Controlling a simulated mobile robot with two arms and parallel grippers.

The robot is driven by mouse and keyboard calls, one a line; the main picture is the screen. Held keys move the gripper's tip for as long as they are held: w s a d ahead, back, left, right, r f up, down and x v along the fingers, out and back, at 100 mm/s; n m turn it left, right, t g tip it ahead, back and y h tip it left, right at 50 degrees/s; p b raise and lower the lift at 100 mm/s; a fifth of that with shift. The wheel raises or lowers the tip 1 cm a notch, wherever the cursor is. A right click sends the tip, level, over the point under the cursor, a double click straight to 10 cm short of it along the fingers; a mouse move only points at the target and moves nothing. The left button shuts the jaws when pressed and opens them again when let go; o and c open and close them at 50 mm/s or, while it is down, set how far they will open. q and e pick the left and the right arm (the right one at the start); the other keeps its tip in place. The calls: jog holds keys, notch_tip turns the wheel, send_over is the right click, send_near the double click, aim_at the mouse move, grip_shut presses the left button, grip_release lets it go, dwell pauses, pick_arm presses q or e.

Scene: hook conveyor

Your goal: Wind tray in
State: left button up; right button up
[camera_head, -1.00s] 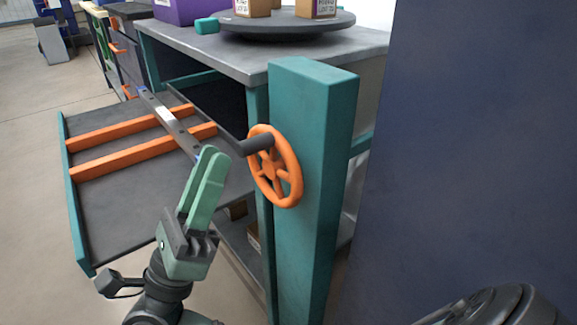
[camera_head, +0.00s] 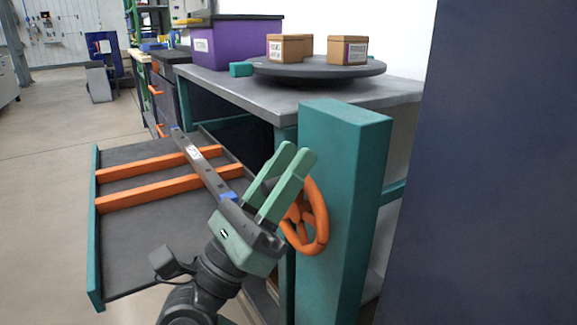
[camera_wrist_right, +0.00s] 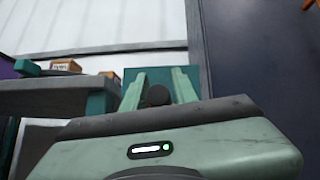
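The orange handwheel (camera_head: 318,232) is on the teal post (camera_head: 343,190), partly hidden behind my right gripper. My right gripper (camera_head: 300,150) is in front of the wheel with its two green fingers apart. In the right wrist view, the wheel's dark round handle end (camera_wrist_right: 157,95) shows between the fingers, with a narrow gap on each side. The grey tray (camera_head: 150,240) with two orange rails and a teal edge extends out to the left of the bench. My left gripper is not in view.
The bench top (camera_head: 235,88) carries a dark round turntable (camera_head: 320,70) with small brown boxes (camera_head: 347,50), and a purple bin (camera_head: 238,42). A dark blue panel (camera_head: 490,180) fills the right side. Open floor (camera_head: 45,200) lies left of the tray.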

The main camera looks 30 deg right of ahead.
grip_shut()
dwell(1.4)
